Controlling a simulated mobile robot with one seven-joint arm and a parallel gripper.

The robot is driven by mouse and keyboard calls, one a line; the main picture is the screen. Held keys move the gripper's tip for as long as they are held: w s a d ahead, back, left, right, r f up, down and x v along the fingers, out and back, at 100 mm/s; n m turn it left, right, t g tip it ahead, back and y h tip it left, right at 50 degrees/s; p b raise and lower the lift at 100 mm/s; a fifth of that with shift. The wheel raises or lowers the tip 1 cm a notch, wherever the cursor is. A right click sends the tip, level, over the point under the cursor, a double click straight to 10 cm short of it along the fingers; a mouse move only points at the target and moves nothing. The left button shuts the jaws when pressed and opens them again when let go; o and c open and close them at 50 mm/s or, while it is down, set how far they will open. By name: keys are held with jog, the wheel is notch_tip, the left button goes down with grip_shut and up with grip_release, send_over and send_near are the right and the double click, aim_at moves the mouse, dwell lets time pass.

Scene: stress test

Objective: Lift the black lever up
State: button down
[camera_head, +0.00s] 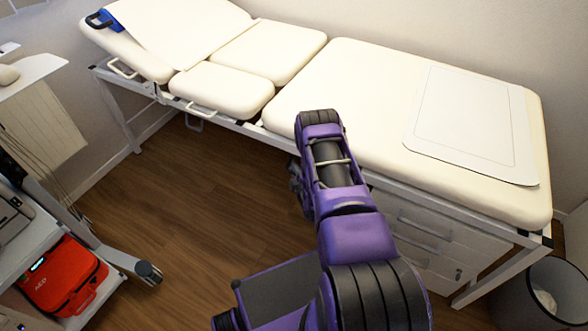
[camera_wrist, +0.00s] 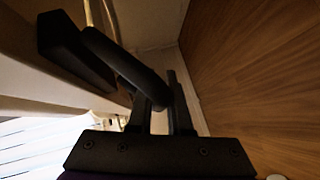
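The black lever (camera_wrist: 118,62) fills the upper left of the wrist view as a thick dark bar, slanting down to the right from a dark block. My gripper (camera_wrist: 160,105) is at the lower end of this bar. Its two black fingers are apart, with a light gap between them. The lever's end overlaps the left finger and reaches toward the right one. I cannot tell whether the fingers touch it.
White drawers (camera_head: 432,238) are under the table's right part, with a bin (camera_head: 540,300) at the lower right. A red AED case (camera_head: 62,275) sits on a cart shelf at left. The wooden floor (camera_head: 190,200) between is clear.

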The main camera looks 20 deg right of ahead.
jog(key=shift+s+a+r+m+g+y+p, duration=0.25)
jog(key=shift+r+m+g+y+p, duration=0.1)
jog(key=shift+m+g, duration=0.25)
jog(key=shift+s+a+r+m+g+y+p, duration=0.15)
jog(key=shift+a+r+m+g+y+p, duration=0.2)
jog(key=shift+g, duration=0.35)
jog(key=shift+d+f, duration=0.1)
jog(key=c, duration=1.1)
grip_release()
jog(key=p+v, duration=0.2)
jog(key=v, duration=1.5)
jog(key=shift+s, duration=0.2)
